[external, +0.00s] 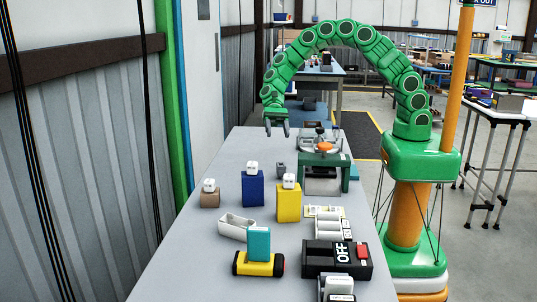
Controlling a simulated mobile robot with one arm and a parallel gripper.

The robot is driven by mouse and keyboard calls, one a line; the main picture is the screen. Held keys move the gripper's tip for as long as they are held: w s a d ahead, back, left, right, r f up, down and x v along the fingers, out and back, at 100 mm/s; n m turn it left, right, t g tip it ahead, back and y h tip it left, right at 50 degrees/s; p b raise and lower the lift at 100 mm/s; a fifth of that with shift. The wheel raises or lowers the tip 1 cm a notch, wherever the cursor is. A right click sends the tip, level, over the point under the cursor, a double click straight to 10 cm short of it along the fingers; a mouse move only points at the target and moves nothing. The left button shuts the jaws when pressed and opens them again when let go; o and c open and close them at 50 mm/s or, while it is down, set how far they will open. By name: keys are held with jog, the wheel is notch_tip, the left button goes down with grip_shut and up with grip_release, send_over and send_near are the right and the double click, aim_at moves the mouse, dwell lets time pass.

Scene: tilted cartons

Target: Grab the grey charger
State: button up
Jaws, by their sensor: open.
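A small grey block (281,169), which looks like the grey charger, sits on the grey table between the blue carton and the green stand; its details are too small to tell. My gripper (277,131) points down with its two fingers apart and empty. It is above the far part of the table, higher in the picture than the grey block and not touching it. Small white charger-like cubes sit on the brown box (210,200), the blue carton (253,191) and the yellow carton (288,206).
A green stand (345,179) with a round item on top is right of the grey block. Nearer are a white open tray (236,227), a teal block (259,244) on a yellow-black item, and a black box (337,259) marked OFF. The table's left side is clear.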

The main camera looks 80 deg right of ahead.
notch_tip(320, 180, up, 3)
jog(key=m+y, duration=0.2)
send_near(282, 169)
jog(key=shift+a+f, duration=0.75)
jog(key=shift+a, duration=0.15)
jog(key=shift+f+x, duration=0.1)
jog(key=shift+x, duration=1.85)
jog(key=shift+f+x, duration=0.15)
jog(key=shift+x, duration=1.8)
jog(key=shift+s+d, duration=0.1)
jog(key=shift+d, duration=0.1)
jog(key=c, duration=1.1)
jog(key=shift+o, duration=0.2)
jog(key=shift+r, duration=0.1)
